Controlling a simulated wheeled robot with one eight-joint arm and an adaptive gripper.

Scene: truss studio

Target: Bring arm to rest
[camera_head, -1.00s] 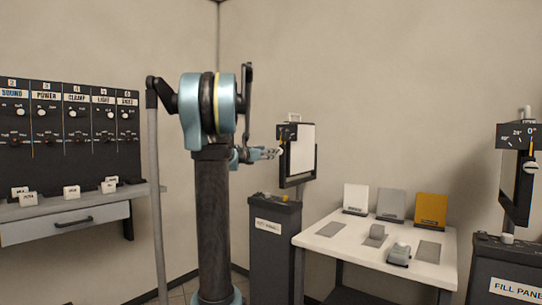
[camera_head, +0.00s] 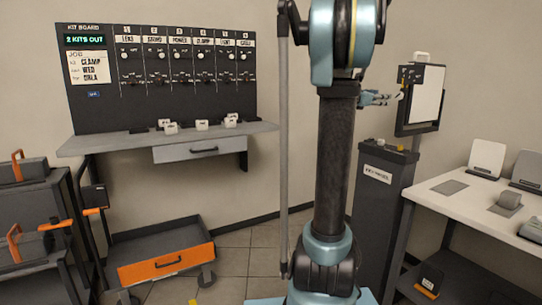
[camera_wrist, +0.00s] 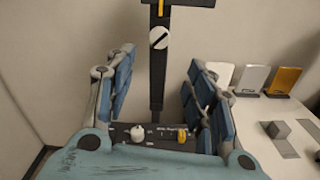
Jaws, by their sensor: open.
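My arm stands upright in the right half of the head view, with its elbow up out of the top of the frame. My gripper (camera_head: 388,97) points right, beside the key panel stand and its white-faced board (camera_head: 427,95). In the wrist view my gripper (camera_wrist: 158,95) has its two blue fingers wide apart with nothing between them. Beyond the fingers stand a dark post with a white round knob (camera_wrist: 159,38) and a dark console top with a white knob (camera_wrist: 138,134) and a yellow knob (camera_wrist: 182,136).
A kit board (camera_head: 100,110) hangs above a grey shelf (camera_head: 100,146) at left. A white table (camera_head: 455,200) with panels is at right. Tiled floor (camera_head: 240,245) shows between.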

